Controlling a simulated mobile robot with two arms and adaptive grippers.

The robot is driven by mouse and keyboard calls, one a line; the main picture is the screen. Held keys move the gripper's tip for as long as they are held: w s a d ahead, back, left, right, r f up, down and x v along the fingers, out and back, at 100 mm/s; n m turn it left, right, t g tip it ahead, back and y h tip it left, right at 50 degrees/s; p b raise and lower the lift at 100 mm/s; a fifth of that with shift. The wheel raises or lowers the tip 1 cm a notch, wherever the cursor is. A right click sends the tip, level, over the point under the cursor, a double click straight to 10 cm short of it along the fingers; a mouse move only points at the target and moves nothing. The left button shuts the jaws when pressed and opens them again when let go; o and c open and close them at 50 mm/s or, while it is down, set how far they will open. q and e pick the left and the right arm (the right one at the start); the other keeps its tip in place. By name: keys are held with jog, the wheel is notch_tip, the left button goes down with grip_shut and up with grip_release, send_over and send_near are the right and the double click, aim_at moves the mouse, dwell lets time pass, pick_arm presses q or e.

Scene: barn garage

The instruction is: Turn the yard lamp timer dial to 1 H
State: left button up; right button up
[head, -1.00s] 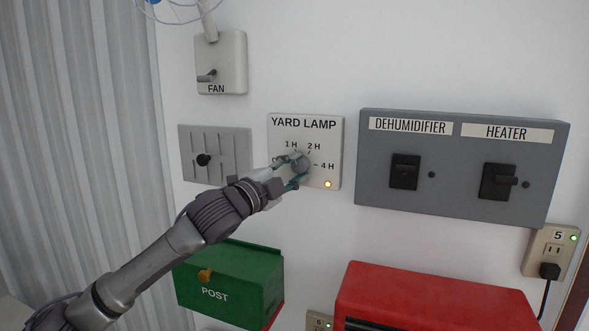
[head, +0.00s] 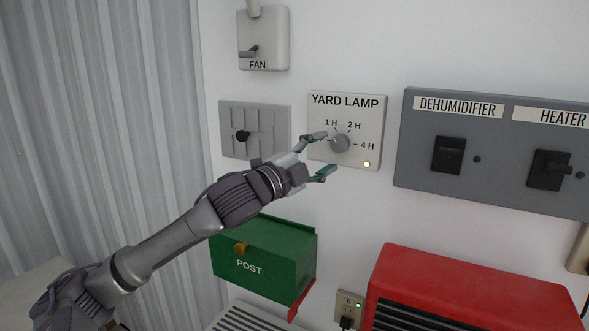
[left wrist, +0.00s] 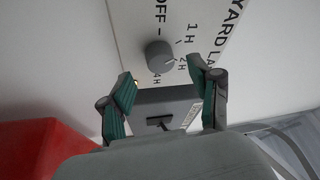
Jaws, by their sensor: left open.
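The yard lamp timer is a pale plate (head: 320,153) on the wall, marked 1 H, 2 H and 4 H, with OFF readable in the left wrist view. Its round grey dial (head: 340,143) also shows in the left wrist view (left wrist: 159,55). There a thin pale mark on the dial seems to point towards 2 H, but it is small. A small yellow light (head: 367,164) glows at the plate's lower right. My left gripper (head: 320,155) is open and empty, its teal-padded fingers apart and back from the dial. My right gripper is out of view.
A fan switch (head: 263,40) and a grey slotted plate with a black knob (head: 255,130) are to the left. A grey dehumidifier and heater panel (head: 500,195) is to the right. A green post box (head: 265,262) and a red unit (head: 470,280) are below.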

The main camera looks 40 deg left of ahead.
pick_arm(q)
jog(key=s+f, duration=0.1)
jog(key=s, duration=0.7)
jog(key=shift+a+f, duration=0.15)
jog(key=shift+a, duration=0.25)
dwell(0.3)
